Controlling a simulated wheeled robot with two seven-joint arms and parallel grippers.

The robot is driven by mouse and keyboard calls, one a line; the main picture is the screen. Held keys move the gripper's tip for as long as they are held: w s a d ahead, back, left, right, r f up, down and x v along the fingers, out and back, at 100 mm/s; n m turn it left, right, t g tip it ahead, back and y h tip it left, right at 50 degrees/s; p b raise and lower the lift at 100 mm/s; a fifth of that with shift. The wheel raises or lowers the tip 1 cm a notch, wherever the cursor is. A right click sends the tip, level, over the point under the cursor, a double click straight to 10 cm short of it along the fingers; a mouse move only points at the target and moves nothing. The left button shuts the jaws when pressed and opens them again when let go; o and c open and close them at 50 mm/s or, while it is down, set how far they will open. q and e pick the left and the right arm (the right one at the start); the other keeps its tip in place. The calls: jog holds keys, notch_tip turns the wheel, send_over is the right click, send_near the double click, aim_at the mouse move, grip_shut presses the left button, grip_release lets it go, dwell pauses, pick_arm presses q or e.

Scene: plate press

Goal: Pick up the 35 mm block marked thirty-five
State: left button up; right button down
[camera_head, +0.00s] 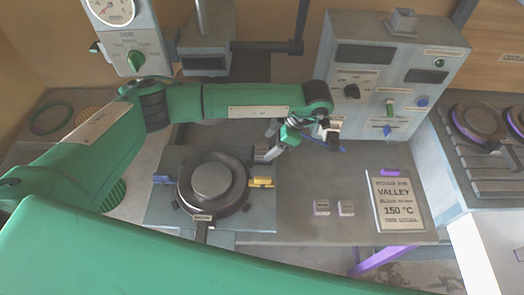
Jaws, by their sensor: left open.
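Two small grey blocks, a left one (321,207) and a right one (346,208), sit side by side on the table with a narrow gap between them. Each has a dark marking on top, too small to read, so I cannot tell which is marked thirty-five. My left gripper (287,139) is open above the table, farther back and to the left of both blocks, and touches neither. Its fingers are small and partly hidden by its own wrist. A grey piece (262,150) shows beside it; I cannot tell whether it is a block. My right gripper is not in view.
A round dark press plate (213,188) with a yellow handle stands left of the blocks. A sign reading VALLEY 150 °C (400,203) lies to their right. A control box (390,75) with knobs stands behind. The table front around the blocks is clear.

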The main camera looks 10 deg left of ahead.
aim_at(263, 149)
pick_arm(q)
jog(key=shift+w+p+x, duration=0.1)
jog(key=shift+p+x, duration=0.2)
jog(key=shift+x, duration=0.85)
jog(key=shift+w+p+x, duration=0.15)
jog(key=shift+p+x, duration=0.1)
jog(key=shift+x, duration=0.85)
grip_shut()
